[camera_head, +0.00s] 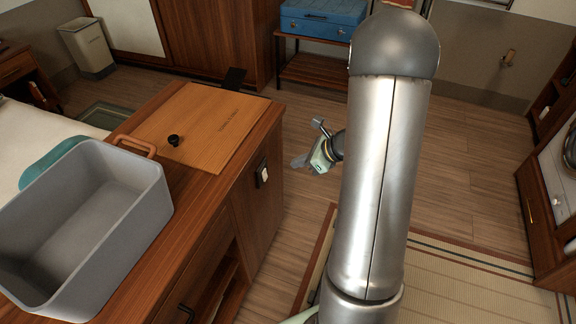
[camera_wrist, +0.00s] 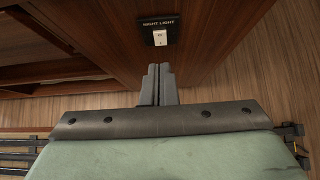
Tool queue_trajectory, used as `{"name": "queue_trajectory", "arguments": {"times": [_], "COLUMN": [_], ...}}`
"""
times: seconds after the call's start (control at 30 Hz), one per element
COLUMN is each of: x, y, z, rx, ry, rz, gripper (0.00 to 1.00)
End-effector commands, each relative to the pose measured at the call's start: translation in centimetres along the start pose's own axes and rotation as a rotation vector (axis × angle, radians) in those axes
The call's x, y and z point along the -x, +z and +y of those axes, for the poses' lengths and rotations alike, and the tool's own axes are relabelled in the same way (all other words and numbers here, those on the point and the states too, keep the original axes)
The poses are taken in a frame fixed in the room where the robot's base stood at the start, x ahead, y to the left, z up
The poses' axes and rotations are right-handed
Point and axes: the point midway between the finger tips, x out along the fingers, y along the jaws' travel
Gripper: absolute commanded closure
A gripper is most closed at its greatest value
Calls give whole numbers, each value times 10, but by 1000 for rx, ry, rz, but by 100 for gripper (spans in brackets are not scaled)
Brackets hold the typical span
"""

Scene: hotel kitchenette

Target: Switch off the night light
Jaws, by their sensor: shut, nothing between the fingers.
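The night light switch (camera_head: 263,173) is a small white rocker on a dark plate, set on the end side of the wooden cabinet. In the wrist view the switch (camera_wrist: 159,38) sits under the words "NIGHT LIGHT", straight ahead of my fingertips. My gripper (camera_head: 299,162) is to the right of the switch in the head view, over the floor. In the wrist view my gripper (camera_wrist: 159,70) has its two fingers together and empty, with a gap seen between the tips and the switch. The rocker's on or off position is too small to tell.
A grey bin (camera_head: 84,228) and a wooden board (camera_head: 205,125) with a black knob (camera_head: 173,140) rest on the cabinet top. A blue case (camera_head: 322,20) sits on a rack behind. The floor (camera_head: 460,165) right of the cabinet is clear.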

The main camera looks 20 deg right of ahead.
Motion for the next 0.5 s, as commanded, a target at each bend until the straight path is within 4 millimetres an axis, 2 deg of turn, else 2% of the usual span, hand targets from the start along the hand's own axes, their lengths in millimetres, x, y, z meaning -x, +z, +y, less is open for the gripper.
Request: {"name": "queue_trajectory", "arguments": {"times": [0.1,0.2,0.5], "x": [15,21,23], "y": [3,4,4], "z": [-1,0,0], "rx": [1,-1,-1], "ry": [-2,-1,0], "rz": [0,0,0], "gripper": [100,100,100]}}
